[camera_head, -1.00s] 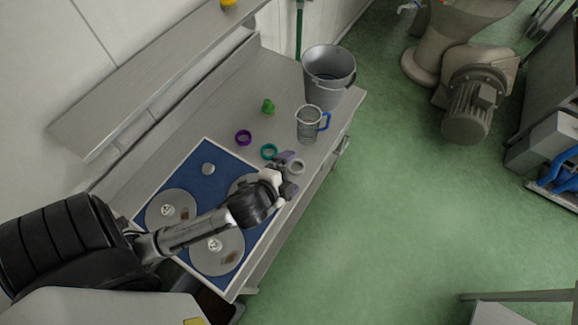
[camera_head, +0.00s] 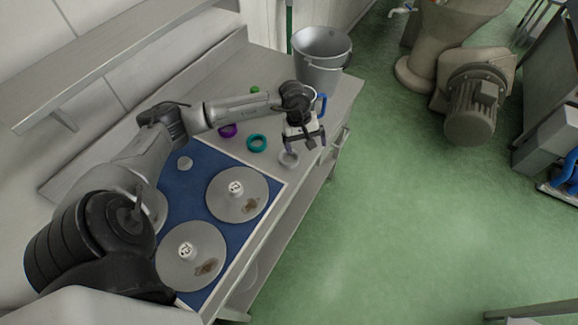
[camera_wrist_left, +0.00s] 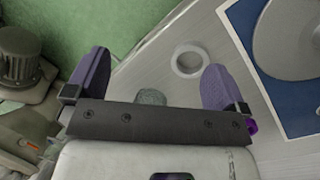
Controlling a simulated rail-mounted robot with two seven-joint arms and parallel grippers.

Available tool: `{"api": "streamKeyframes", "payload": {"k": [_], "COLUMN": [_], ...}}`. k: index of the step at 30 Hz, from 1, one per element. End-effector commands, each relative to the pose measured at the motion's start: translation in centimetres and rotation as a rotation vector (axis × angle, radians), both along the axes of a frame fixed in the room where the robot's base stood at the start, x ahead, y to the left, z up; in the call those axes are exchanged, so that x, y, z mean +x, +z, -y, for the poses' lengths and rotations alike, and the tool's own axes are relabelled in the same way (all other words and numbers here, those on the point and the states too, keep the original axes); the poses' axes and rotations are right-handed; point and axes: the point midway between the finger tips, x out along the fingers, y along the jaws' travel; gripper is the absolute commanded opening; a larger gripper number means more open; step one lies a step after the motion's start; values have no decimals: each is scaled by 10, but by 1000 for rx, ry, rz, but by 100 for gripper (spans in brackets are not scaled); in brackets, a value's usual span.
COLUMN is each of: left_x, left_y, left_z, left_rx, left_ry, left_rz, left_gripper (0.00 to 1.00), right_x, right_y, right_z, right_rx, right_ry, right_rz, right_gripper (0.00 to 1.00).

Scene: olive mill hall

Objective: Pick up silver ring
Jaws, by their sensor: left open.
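The silver ring (camera_head: 289,159) lies flat on the grey bench near its front edge. It also shows in the left wrist view (camera_wrist_left: 189,60), below the fingertips and closer to the right-hand finger. My left gripper (camera_head: 305,146) is open and empty, with purple fingers pointing down, above the bench and just right of the ring in the head view. In the wrist view the open left gripper (camera_wrist_left: 157,80) has nothing between its fingers. My right gripper does not show.
A teal ring (camera_head: 257,143) and a purple ring (camera_head: 228,131) lie left of the silver ring. A blue board (camera_head: 203,172) with metal discs is nearer me. A bucket (camera_head: 320,56) stands behind. A jug with a blue handle (camera_head: 322,103) is partly hidden by my gripper.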

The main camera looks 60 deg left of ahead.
Motion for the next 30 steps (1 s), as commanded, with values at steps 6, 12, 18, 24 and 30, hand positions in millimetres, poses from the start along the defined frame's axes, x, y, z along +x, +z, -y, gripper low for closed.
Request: {"api": "streamKeyframes", "payload": {"k": [6, 12, 18, 24, 30], "left_x": [-13, -17, -17, -17, -17], "left_y": [-2, -26, -59, -79, -87], "left_z": [-58, -68, -67, -68, -66], "left_rx": [204, 239, 236, 238, 235], "left_ry": [-53, -64, -63, -62, -64], "left_rz": [-103, -131, -130, -127, -127], "left_gripper": [100, 100, 100, 100, 100], "right_x": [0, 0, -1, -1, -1], "right_y": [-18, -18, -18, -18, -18], "right_z": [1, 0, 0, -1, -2], "right_rx": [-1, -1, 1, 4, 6], "right_ry": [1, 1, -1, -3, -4], "right_rz": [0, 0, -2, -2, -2], "right_gripper": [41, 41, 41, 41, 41]}}
